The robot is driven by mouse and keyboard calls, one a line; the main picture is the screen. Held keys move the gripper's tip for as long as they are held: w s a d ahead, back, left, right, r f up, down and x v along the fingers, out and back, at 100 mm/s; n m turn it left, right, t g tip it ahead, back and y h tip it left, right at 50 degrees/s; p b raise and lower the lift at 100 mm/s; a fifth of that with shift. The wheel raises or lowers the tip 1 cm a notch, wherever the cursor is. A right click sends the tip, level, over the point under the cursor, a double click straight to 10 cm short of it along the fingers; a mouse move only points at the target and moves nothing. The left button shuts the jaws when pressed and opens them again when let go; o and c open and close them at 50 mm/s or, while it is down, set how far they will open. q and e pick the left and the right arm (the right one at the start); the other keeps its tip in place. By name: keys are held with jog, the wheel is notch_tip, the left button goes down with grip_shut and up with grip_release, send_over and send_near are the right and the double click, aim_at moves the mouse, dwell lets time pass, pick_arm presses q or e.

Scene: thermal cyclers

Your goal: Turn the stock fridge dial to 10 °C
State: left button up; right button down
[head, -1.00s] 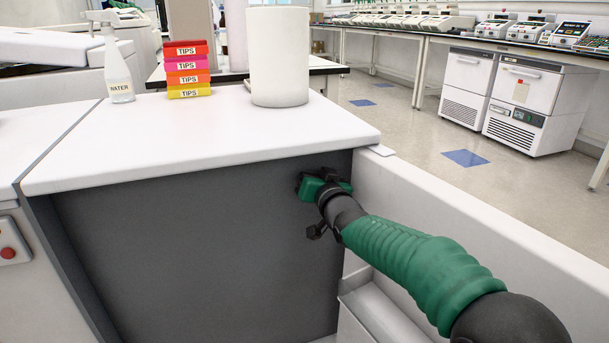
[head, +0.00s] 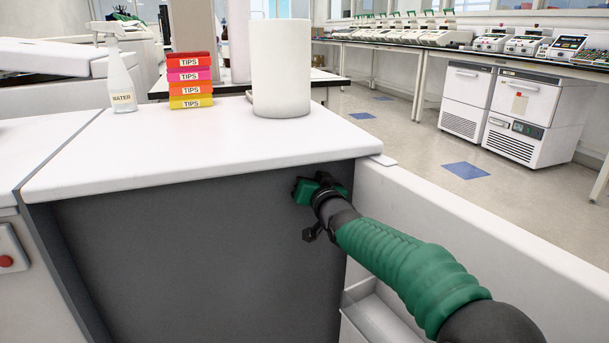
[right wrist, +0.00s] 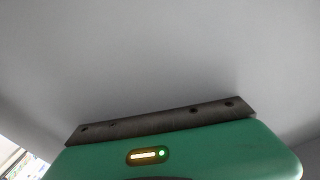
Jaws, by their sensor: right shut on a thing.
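My right gripper (head: 308,190) is at the upper right of a dark grey panel (head: 190,260) under a white worktop, in the head view. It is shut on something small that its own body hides. In the right wrist view the green gripper body (right wrist: 215,150), with a dark metal strip along its edge, faces a plain pale grey surface (right wrist: 150,70). The fingertips do not show there. No dial or temperature marking can be made out in either view, and I cannot tell which unit is the stock fridge. My left gripper is not in view.
On the worktop (head: 210,150) stand a water spray bottle (head: 122,80), a stack of tips boxes (head: 190,82) and a white cylinder (head: 281,70). A white ledge (head: 480,260) runs close by my right arm. White under-bench units (head: 520,110) stand across the open floor.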

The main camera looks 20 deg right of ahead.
jog(key=shift+n, duration=0.3)
jog(key=shift+a+f+n+p, duration=0.1)
jog(key=shift+n+p, duration=1.25)
jog(key=shift+n, duration=2.65)
jog(key=c, duration=1)
grip_release()
